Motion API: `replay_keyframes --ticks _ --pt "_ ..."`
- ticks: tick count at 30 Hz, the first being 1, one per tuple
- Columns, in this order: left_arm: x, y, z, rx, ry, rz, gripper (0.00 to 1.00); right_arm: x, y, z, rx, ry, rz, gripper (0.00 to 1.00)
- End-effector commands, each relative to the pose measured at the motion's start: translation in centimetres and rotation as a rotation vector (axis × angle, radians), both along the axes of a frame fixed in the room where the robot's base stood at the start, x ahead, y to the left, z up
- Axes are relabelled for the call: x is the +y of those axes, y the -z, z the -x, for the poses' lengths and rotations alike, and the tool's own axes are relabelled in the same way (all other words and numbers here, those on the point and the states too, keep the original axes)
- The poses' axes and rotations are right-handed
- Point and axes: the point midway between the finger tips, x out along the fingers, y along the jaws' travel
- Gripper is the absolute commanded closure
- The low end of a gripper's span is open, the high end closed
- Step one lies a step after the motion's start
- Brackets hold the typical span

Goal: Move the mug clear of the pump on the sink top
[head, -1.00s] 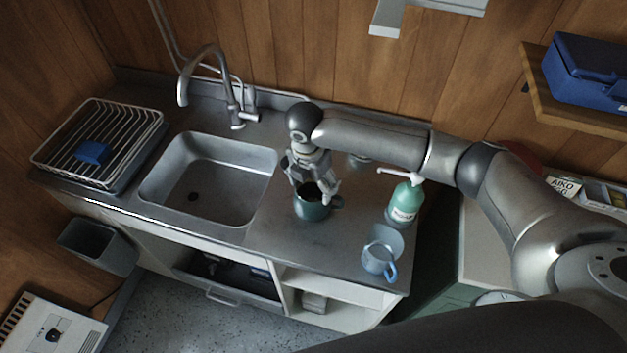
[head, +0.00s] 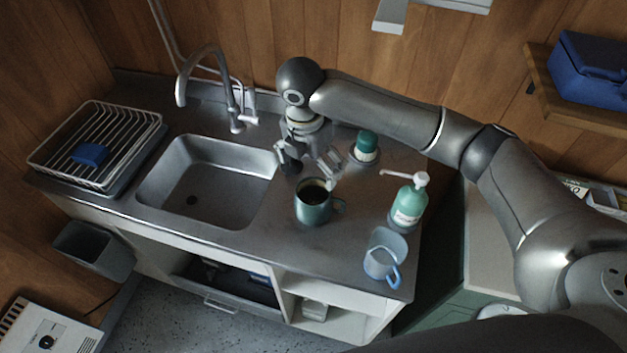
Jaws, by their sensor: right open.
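A dark green mug (head: 313,207) stands upright on the sink top, right of the basin, its handle to the right and something dark inside. The green pump bottle (head: 407,205) with a white pump head stands to its right, with bare steel between them. A pale blue mug (head: 378,262) stands in front of the bottle near the front right corner, its blue handle toward the front. My right gripper (head: 313,166) is open and empty, just behind and above the green mug, apart from it. My left gripper is not in view.
The sink basin (head: 205,180), tap (head: 236,110) and dish rack (head: 100,145) with a blue sponge (head: 90,154) are to the left. The steel in front of the green mug is clear.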

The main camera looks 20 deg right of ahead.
Motion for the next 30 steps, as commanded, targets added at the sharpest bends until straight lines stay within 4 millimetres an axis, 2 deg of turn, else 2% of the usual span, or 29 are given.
replay_keyframes --ticks 3,9,30 --pt "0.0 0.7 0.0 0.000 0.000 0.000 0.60 0.3 -1.8 0.1 -0.004 0.000 -0.002 0.05" --pt "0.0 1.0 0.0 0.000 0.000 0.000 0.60 0.4 -3.5 0.3 0.000 0.000 0.000 0.05" --pt "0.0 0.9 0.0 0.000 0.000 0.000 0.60 0.4 -3.6 0.3 0.001 0.000 0.000 0.05"
